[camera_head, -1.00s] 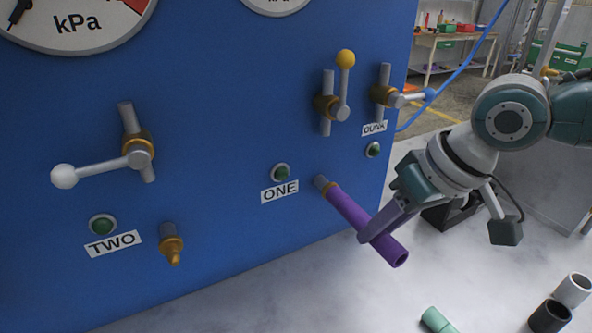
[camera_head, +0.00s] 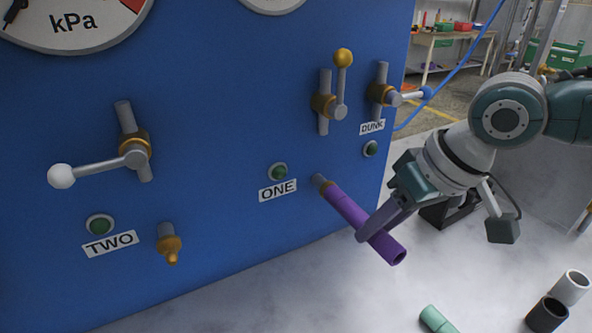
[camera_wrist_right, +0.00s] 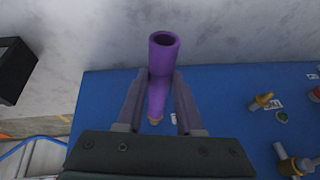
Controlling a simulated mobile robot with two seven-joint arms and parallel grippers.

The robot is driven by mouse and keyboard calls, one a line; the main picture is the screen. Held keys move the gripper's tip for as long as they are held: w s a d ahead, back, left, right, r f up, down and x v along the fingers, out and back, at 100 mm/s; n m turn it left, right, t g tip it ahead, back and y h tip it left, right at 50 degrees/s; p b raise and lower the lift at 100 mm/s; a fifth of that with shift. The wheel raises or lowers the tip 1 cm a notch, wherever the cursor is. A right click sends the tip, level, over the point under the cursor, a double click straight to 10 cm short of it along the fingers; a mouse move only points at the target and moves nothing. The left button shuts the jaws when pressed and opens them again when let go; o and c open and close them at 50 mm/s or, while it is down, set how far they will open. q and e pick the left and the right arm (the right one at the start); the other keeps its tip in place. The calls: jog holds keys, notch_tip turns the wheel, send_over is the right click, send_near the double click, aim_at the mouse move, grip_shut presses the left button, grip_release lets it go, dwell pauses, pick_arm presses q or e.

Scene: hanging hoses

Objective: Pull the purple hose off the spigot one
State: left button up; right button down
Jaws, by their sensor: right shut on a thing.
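My left gripper is not in view.
The blue panel (camera_head: 220,90) carries valve handles, gauges and a TWO spigot (camera_head: 169,243) with no hose on it. A teal hose piece (camera_head: 436,319), a black one (camera_head: 547,315) and a grey one (camera_head: 571,287) are at the lower right. The floor below the hose is clear.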

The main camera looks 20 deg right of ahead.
aim_at(400, 248)
jog(key=shift+s+d+p, duration=0.1)
jog(key=shift+s+p, duration=0.6)
jog(key=shift+p, duration=0.1)
dwell(0.7)
jog(key=shift+s, duration=0.1)
dwell(0.4)
jog(key=shift+s+r+p, duration=0.1)
jog(key=shift+p, duration=0.2)
jog(key=shift+s+d+p, duration=0.1)
jog(key=shift+s+p, duration=0.95)
jog(key=shift+s, duration=0.25)
notch_tip(400, 248, up, 3)
jog(key=p, duration=0.3)
jog(key=shift+r+p, duration=2.4)
jog(key=shift+p, duration=0.4)
